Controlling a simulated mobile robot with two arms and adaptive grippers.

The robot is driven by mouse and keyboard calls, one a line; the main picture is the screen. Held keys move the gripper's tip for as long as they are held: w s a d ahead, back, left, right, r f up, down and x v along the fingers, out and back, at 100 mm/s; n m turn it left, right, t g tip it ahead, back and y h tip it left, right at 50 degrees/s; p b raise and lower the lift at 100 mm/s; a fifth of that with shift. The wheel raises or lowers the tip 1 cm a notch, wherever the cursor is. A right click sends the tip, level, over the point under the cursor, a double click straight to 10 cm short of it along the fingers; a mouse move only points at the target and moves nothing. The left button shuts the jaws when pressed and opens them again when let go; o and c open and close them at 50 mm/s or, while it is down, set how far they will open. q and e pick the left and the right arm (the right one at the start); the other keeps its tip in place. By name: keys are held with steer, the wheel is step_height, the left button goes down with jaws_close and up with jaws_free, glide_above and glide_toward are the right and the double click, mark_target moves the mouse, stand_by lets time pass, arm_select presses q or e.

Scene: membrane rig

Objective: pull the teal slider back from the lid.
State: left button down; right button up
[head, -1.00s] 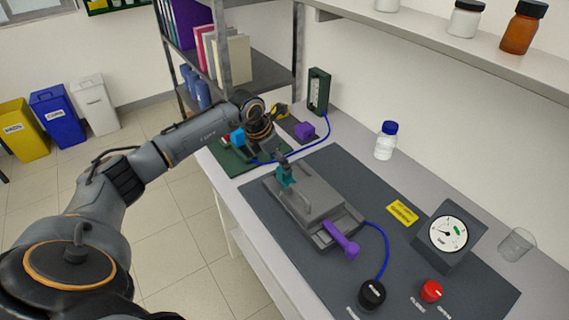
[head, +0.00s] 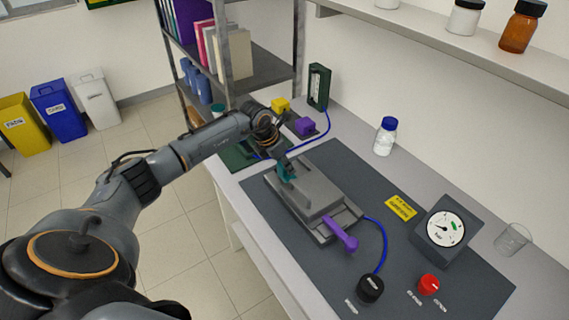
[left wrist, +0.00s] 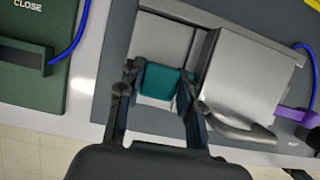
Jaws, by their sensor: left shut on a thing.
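The teal slider (head: 286,171) is at the far left end of the grey rig, beside the flat grey lid (head: 322,187) with its bar handle. My left gripper (left wrist: 158,88) is shut on the slider. In the left wrist view the teal block (left wrist: 165,82) sits between the two dark fingers, and the right finger lies between it and the lid (left wrist: 245,75). The fingers hide the slider's sides, and in the head view my wrist partly covers it. My right gripper is not in view.
A purple lever (head: 341,235) sticks out of the rig's near end. A blue tube runs to a black knob (head: 371,288). A gauge (head: 444,229), red knob (head: 429,284) and yellow label (head: 400,207) are to the right. A green board (left wrist: 35,60) lies beyond the slider.

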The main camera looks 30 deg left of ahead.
arm_select(q)
steer(key=shift+f, duration=0.1)
steer(key=shift+w+a+f+b, duration=0.1)
steer(key=shift+a+b, duration=0.2)
steer(key=shift+b, duration=0.15)
steer(key=shift+w+a+f+b, duration=0.1)
steer(key=shift+w+a+b, duration=0.25)
steer(key=shift+a+b, duration=0.4)
steer(key=shift+w+a, duration=0.1)
steer(key=shift+a, duration=0.15)
steer(key=shift+r, duration=0.3)
steer(key=c, duration=1.2)
jaws_free()
steer(key=o, duration=0.3)
steer(key=shift+a+f, duration=0.1)
steer(key=v, duration=1.2)
